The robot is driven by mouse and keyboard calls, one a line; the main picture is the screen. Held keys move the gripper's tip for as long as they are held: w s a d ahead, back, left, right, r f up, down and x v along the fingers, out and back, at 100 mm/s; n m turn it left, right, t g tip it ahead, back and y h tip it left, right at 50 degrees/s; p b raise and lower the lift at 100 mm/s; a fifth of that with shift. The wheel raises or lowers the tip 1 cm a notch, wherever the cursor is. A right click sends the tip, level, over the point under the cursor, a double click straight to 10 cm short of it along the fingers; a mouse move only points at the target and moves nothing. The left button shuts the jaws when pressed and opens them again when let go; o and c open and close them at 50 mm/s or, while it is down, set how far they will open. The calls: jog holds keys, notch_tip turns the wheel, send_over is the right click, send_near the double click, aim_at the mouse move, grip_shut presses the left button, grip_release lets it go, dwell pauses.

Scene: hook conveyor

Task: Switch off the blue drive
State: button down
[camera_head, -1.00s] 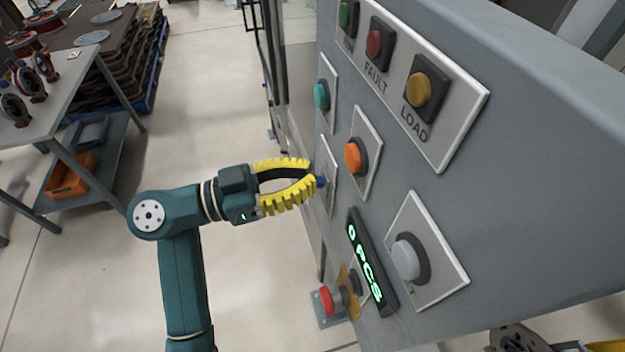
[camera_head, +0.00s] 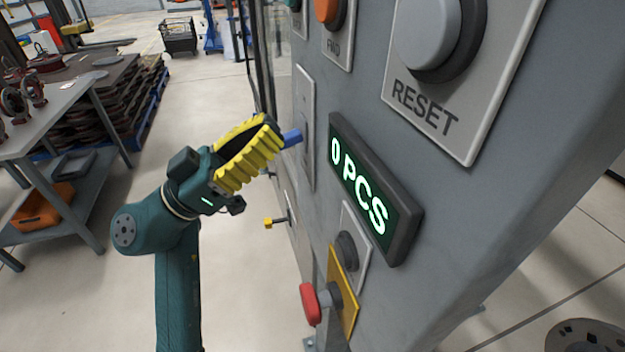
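A blue switch handle (camera_head: 292,137) sticks out from a narrow grey plate (camera_head: 308,125) on the left side of the control panel's face. My gripper (camera_head: 272,138) has yellow ribbed fingers, and their tips are close together right at the blue handle. The tips seem to meet or nearly meet it; I cannot tell whether they touch or clasp it. Part of the handle's base and the far finger's inner side are hidden.
The grey panel carries a grey RESET button (camera_head: 428,35), an orange button (camera_head: 328,10) and a "0 PCS" display (camera_head: 372,188). Below are a red knob (camera_head: 311,304) on a yellow plate and a small yellow handle (camera_head: 268,222). A workbench (camera_head: 60,130) stands left; floor between is clear.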

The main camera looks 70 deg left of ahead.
notch_tip(320, 180, up, 4)
jog(key=s+p, duration=0.2)
jog(key=p, duration=0.1)
jog(key=w+f+v, duration=0.1)
jog(key=f+v, duration=0.1)
jog(key=v, duration=0.7)
jog(key=shift+s+b, duration=0.15)
jog(key=shift+b, duration=0.25)
